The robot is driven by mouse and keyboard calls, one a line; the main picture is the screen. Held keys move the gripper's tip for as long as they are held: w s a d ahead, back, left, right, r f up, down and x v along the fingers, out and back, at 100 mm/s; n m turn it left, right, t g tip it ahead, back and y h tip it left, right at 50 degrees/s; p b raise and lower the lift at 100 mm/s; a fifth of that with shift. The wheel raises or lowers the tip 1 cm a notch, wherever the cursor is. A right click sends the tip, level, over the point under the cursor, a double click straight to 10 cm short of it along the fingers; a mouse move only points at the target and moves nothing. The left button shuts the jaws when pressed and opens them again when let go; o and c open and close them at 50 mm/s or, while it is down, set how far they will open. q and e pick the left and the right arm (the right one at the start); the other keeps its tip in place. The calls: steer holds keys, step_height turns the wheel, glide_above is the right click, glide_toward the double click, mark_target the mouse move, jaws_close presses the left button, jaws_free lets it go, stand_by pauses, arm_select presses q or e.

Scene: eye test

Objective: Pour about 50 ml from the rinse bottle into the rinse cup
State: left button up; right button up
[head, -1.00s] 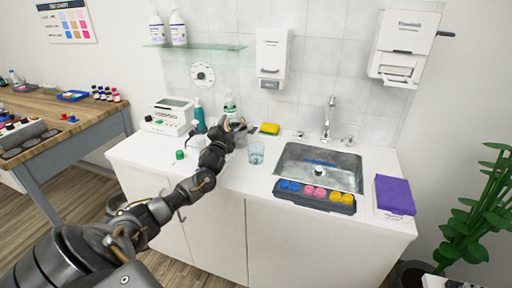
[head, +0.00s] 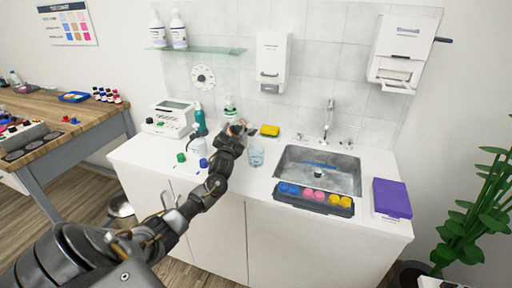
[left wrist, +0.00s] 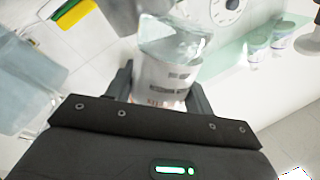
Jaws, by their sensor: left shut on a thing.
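My left gripper (head: 240,129) is shut on the rinse bottle (left wrist: 165,78), a clear bottle with a pale label, in the left wrist view. In the head view the gripper hides most of the bottle, and I cannot tell its exact tilt. The rinse cup (head: 256,155), a clear bluish tumbler, stands on the white counter just right of and below the gripper. It also shows as a large translucent shape at the left of the left wrist view (left wrist: 28,85). I cannot see the liquid level in it. My right gripper is not in view.
The sink (head: 320,170) and a tray of colored pots (head: 313,198) are to the right. A white device (head: 168,118) and a green cap (head: 181,157) are to the left.

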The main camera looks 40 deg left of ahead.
arm_select(q)
steer(key=n+p, duration=0.1)
steer(key=n, duration=0.1)
steer(key=r+n+g+p, duration=0.1)
steer(key=shift+a+r+n, duration=0.2)
steer(key=shift+n, duration=0.2)
steer(key=shift+s+a+f+n+g, duration=0.15)
steer(key=shift+f+n+g, duration=0.25)
steer(key=shift+f+n, duration=0.65)
steer(key=shift+n+p, duration=0.5)
steer(key=shift+n, duration=0.55)
steer(key=shift+f+n, duration=0.15)
steer(key=shift+n, duration=0.25)
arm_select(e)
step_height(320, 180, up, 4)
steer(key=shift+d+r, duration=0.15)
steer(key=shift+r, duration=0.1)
